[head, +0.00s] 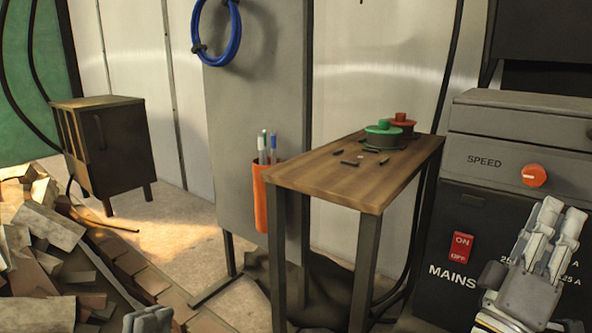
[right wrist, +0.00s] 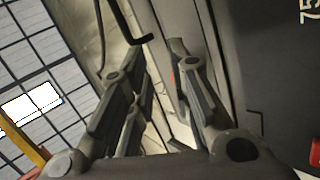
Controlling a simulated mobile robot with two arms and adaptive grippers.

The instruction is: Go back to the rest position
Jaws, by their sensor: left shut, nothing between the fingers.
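My left gripper (head: 149,319) shows only its tip at the bottom edge of the head view; it is shut and empty, in front of the rubble and floor. My right gripper (head: 560,220) is raised in front of the dark machine at the right of the head view. In the right wrist view its two fingers (right wrist: 158,85) stand apart with nothing between them. Neither gripper touches the table.
A wooden table (head: 330,183) holds a green-lidded pot (head: 383,134), a red-lidded one (head: 401,122) and small dark pieces. A control machine (head: 515,160) stands right, a cabinet (head: 106,148) back left, bricks (head: 45,225) front left. An orange pen holder (head: 262,200) hangs on a panel.

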